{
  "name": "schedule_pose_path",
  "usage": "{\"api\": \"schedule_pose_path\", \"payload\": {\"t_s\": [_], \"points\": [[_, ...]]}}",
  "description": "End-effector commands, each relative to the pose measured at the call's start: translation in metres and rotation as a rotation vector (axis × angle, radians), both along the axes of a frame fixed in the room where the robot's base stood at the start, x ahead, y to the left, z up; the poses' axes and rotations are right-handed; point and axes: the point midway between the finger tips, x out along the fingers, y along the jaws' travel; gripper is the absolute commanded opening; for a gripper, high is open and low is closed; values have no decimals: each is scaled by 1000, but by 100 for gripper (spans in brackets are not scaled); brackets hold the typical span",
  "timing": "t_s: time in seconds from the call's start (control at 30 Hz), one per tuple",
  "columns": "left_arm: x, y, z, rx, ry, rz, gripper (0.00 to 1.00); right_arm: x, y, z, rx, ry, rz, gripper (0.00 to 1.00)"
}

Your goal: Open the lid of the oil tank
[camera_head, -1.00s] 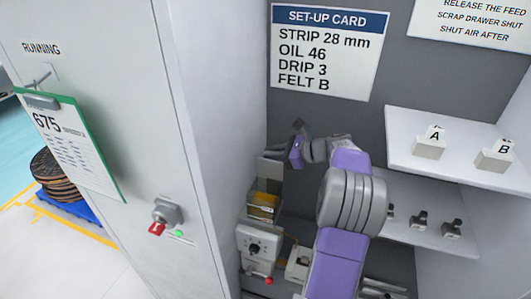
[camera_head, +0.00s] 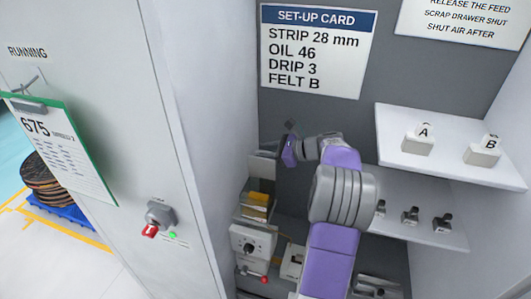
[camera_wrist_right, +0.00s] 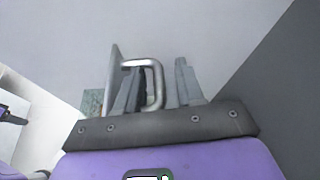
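The oil tank (camera_head: 257,208) is a small box with yellow-amber sides at the lower middle of the head view. A grey plate (camera_head: 262,165), apparently its lid, stands raised above it, partly hidden by my right arm. My right gripper (camera_head: 289,127) is beside this plate, small and seen from behind. In the right wrist view, the plate (camera_wrist_right: 115,70) is nearly edge-on and carries a metal D-shaped handle (camera_wrist_right: 158,85). The fingers of my right gripper (camera_wrist_right: 160,82) are apart, one on each side of the handle's bar, with visible gaps. My left gripper is not in view.
A white unit with a black dial (camera_head: 249,248) stands below the tank. A cabinet wall (camera_head: 190,120) with a red-handled switch (camera_head: 150,229) is close on the left. Shelves (camera_head: 450,165) with blocks A and B and small dark parts are on the right.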

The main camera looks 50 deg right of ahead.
Motion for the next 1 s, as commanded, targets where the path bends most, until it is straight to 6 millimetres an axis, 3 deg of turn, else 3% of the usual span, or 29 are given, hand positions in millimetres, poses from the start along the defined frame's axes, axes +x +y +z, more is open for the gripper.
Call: {"api": "schedule_pose_path", "payload": {"t_s": [0.17, 0.6, 1.0], "points": [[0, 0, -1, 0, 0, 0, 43, -4, -2, 2, 0, 0, -1, 37], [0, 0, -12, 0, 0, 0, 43, -61, -21, 25, -1, -1, -2, 37], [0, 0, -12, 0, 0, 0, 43, -67, -22, 29, 0, 0, 0, 37]]}}
